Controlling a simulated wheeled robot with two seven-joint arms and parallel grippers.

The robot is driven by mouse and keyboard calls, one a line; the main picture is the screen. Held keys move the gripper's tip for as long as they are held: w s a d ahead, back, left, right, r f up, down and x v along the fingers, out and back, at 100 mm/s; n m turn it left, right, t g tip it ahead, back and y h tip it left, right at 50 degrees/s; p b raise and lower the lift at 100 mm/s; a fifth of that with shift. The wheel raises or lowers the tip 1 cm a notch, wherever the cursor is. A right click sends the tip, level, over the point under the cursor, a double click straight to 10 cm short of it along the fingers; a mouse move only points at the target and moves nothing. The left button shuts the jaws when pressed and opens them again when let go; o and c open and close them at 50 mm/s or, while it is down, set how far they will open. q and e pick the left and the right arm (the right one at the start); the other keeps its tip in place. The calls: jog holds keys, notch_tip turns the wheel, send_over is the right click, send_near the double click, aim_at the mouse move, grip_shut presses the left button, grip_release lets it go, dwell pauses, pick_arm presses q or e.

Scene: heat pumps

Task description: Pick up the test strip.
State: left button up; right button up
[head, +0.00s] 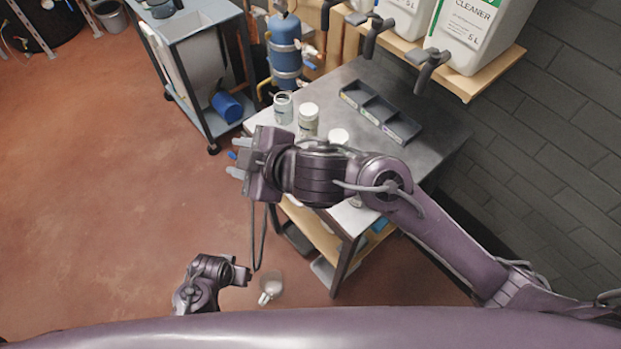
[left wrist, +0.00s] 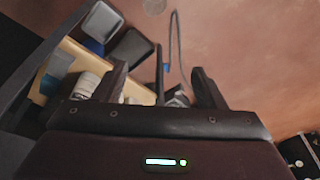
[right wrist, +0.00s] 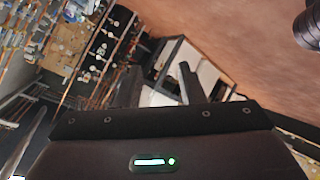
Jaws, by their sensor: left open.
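I cannot make out a test strip in any view. A dark compartment tray (head: 378,112), with small coloured marks along its front edge, lies on the grey worktable (head: 440,128). My right gripper (head: 238,157) is in front of the table's left side, apart from the tray, with its fingers spread. These fingers also show in the right wrist view (right wrist: 158,80) with nothing clear between them. My left gripper (left wrist: 160,78) is open and empty in the left wrist view, above the floor near the table's lower shelf. In the head view the left arm is low at the bottom left.
Several jars, including one lidded jar (head: 308,120), stand on the table left of the tray, one partly hidden by my right arm. A shelf with cleaner canisters (head: 478,35) is above the back. A grey cart (head: 195,70) stands at the left. The red floor is mostly clear.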

notch_tip(320, 180, down, 8)
jog(key=s+d+r+n+g+h, duration=0.1)
jog(key=s+n+g+h, duration=0.1)
jog(key=n+g, duration=0.45)
jog(key=w+d+f+n+h, duration=0.1)
jog(key=w+d+h, duration=0.25)
jog(key=d, duration=0.85)
jog(key=w+d+h, duration=0.3)
jog(key=d+h, duration=0.1)
jog(key=d, duration=0.7)
jog(key=shift+g, duration=0.45)
notch_tip(320, 180, down, 7)
jog(key=shift+s+f+p, duration=0.1)
jog(key=shift+p, duration=0.2)
pick_arm(q)
jog(key=s+a+f, duration=0.2)
jog(key=s+f, duration=0.8)
jog(key=f, duration=0.1)
jog(key=s+a+f+g, duration=0.1)
jog(key=s+f, duration=0.9)
jog(key=s, duration=0.1)
jog(key=shift+s+a+f+g, duration=0.15)
jog(key=shift+a+f+g, duration=0.15)
jog(key=shift+a+f, duration=0.05)
pick_arm(e)
jog(key=shift+f, duration=0.35)
grip_shut()
